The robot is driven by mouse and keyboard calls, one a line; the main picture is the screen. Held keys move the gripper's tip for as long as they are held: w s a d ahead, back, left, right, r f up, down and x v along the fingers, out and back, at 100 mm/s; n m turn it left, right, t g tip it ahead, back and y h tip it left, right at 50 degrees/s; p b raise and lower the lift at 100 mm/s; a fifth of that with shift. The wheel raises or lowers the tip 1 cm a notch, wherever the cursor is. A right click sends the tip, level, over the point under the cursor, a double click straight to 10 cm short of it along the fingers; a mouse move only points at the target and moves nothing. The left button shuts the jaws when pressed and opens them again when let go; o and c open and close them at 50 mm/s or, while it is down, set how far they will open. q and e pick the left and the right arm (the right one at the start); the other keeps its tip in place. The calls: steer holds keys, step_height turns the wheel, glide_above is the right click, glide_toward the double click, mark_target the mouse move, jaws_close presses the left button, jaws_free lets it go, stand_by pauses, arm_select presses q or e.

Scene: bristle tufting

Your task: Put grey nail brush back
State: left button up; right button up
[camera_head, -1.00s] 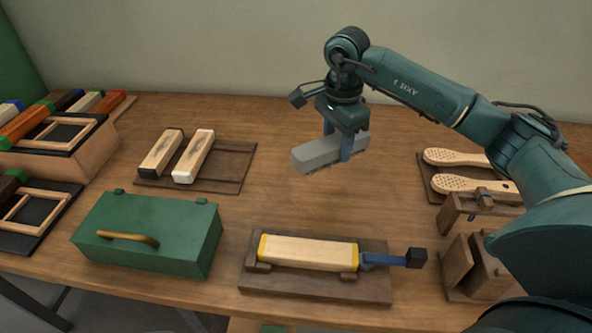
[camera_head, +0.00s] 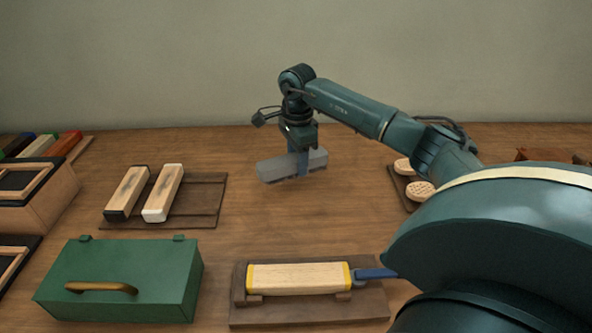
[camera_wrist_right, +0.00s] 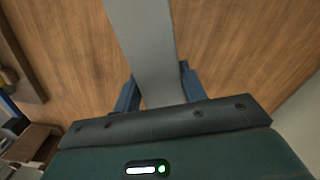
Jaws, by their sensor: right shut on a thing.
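The grey nail brush (camera_head: 275,170) is a grey block in the head view, above the middle of the table. My right gripper (camera_head: 303,166) is shut on it and holds it from above, with the brush lying roughly level and its left end towards the wooden tray (camera_head: 205,203). In the right wrist view the grey brush (camera_wrist_right: 148,45) runs up between the two blue fingers (camera_wrist_right: 155,92). The tray holds a black-ended brush (camera_head: 128,193) and a white-ended brush (camera_head: 163,192) side by side, with bare room at its right. My left gripper is not in view.
A green box (camera_head: 125,280) with a brass handle stands front left. A yellow-ended wooden block (camera_head: 298,277) lies in a dark fixture (camera_head: 300,313) at front centre. Stacked wooden trays (camera_head: 45,200) stand at left. Perforated brush bodies (camera_head: 420,190) lie at right, partly behind my arm.

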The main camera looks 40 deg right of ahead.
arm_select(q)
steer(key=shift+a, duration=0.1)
arm_select(e)
steer(key=shift+f, duration=1.45)
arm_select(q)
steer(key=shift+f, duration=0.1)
arm_select(e)
steer(key=shift+f, duration=0.1)
steer(key=o, duration=0.9)
steer(key=shift+f, duration=0.1)
steer(key=shift+o, duration=0.2)
steer(key=shift+r, duration=0.3)
step_height(320, 180, up, 12)
steer(key=shift+f+p, duration=0.15)
steer(key=shift+p, duration=0.15)
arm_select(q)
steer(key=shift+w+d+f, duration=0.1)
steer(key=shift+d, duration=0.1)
